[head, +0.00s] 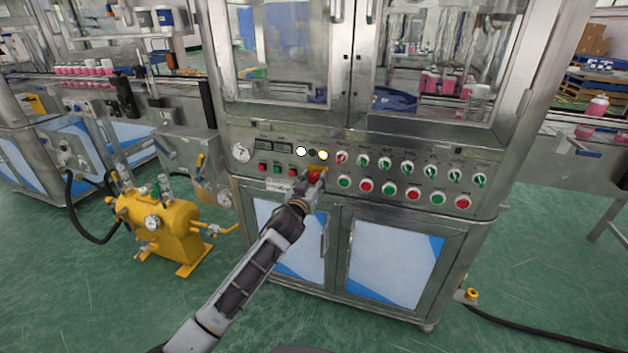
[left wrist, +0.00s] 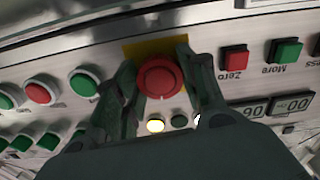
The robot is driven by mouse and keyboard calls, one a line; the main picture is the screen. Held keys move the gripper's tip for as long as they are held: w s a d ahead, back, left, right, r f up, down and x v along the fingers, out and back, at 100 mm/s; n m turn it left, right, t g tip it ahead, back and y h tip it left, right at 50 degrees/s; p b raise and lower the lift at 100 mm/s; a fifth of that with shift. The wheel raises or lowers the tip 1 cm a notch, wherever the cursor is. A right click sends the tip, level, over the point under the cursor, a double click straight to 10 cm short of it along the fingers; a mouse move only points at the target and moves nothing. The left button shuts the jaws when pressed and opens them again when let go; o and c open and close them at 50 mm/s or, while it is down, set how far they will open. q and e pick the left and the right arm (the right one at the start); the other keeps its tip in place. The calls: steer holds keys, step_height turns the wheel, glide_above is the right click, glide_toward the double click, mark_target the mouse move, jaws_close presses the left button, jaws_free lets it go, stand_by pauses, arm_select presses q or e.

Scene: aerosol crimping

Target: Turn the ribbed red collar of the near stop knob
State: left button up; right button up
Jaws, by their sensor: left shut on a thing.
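The near stop knob (left wrist: 160,78) is a round red knob on a yellow plate (left wrist: 131,51) on the machine's front panel. In the head view the red knob (head: 315,174) is partly covered by my left gripper (head: 312,183). In the left wrist view my left gripper (left wrist: 160,75) has one finger on each side of the knob, shut on its collar. The ribs of the collar are too small to make out. My right gripper is not in view.
The panel carries a row of green selector switches (head: 407,168) and red and green buttons (head: 389,190) right of the knob. Small square buttons (head: 277,169) and a gauge (head: 242,152) sit to its left. A yellow pump unit (head: 165,230) stands on the floor at left.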

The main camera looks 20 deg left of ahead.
arm_select(q)
steer(key=shift+m, duration=0.3)
steer(key=shift+m+p, duration=0.9)
steer(key=shift+p, duration=0.1)
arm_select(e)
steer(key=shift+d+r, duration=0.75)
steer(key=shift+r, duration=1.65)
arm_select(q)
steer(key=shift+r+m+p, duration=0.1)
steer(key=shift+m+p, duration=0.8)
steer(key=shift+m, duration=0.3)
steer(key=shift+m+p, duration=0.6)
steer(key=shift+m, duration=0.5)
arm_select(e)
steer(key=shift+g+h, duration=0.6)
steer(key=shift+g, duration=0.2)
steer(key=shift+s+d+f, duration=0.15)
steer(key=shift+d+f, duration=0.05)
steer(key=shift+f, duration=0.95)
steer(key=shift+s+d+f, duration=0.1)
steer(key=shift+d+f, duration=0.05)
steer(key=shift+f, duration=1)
arm_select(q)
steer(key=o, duration=1)
steer(key=shift+o, duration=0.2)
steer(key=shift+s, duration=0.1)
